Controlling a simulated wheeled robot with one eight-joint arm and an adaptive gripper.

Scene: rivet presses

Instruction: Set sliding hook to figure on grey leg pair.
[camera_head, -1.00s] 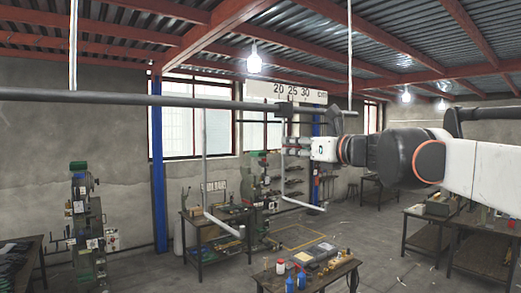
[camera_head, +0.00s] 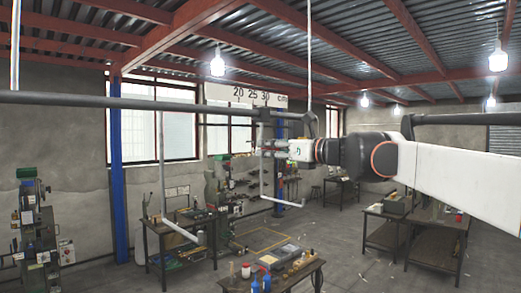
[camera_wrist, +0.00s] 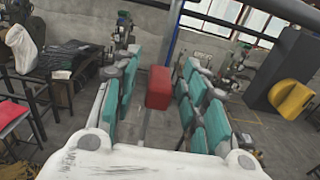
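A dark horizontal rail (camera_head: 80,98) carries two hanging grey L-shaped legs. The left leg (camera_head: 162,170) hangs left of the white scale plate (camera_head: 222,93), which reads 20, 25, 30 cm. The sliding hook (camera_head: 263,184) hangs from a dark block on the rail, close under the 30; I cannot read an exact figure. My gripper (camera_head: 275,150) is at the hook's upright, below the rail. In the wrist view, a red block (camera_wrist: 158,88) stands between the teal finger pads, with gaps visible at both sides. The fingers are apart; contact with the hook cannot be told.
A green press (camera_head: 30,215) stands at far left. A bench (camera_head: 158,248) stands below the legs, and a table with bottles (camera_head: 285,278) stands in front. More benches (camera_head: 435,228) stand at right. The floor between them is partly clear.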

